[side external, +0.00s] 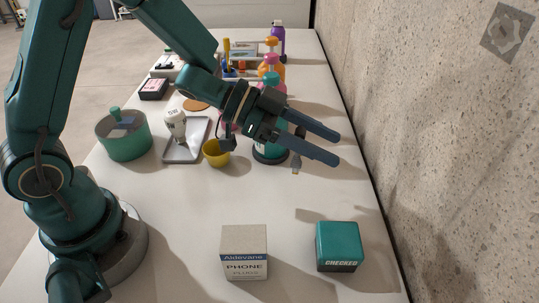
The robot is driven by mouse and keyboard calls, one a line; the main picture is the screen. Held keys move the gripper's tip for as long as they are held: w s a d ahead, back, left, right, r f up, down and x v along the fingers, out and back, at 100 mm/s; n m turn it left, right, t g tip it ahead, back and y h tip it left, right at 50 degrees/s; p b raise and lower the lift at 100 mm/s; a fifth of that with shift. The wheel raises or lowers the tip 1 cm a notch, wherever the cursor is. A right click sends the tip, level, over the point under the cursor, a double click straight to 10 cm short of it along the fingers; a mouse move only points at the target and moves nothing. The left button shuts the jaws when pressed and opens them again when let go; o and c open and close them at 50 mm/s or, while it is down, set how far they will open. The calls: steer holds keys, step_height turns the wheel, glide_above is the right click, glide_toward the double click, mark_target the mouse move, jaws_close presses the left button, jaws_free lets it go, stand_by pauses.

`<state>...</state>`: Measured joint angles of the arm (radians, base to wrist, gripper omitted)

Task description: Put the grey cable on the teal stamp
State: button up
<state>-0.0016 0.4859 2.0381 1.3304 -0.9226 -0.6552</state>
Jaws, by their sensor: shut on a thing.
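The grey cable (296,166) hangs below my gripper (337,147), with a small plug-like end showing under the near finger. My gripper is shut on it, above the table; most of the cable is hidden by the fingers. The teal stamp (338,247) is a block with the word "CHECKED" on its front. It sits on the table at the front right, nearer the camera than my gripper and apart from the cable.
A phone plugs box (245,253) stands left of the stamp. A yellow cup (216,154), grey tray (170,156) with a bulb (176,124), and green pot (124,136) stand left. Several bottles stand behind my gripper. A concrete wall (450,130) rises right. The table between gripper and stamp is clear.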

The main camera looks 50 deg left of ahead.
step_height(320, 180, up, 7)
steer(key=s+d+m+g+h, duration=0.1)
steer(key=d+m+g, duration=0.1)
glide_above(339, 248)
steer(key=w+d, duration=0.2)
steer(key=w, duration=0.1)
step_height(339, 248, down, 6)
steer(key=shift+s+d+f, duration=0.1)
steer(key=shift+d+f, duration=0.15)
steer(key=shift+f, duration=1.95)
steer(key=shift+f, duration=0.15)
steer(key=o, duration=1.3)
steer(key=shift+o, duration=0.2)
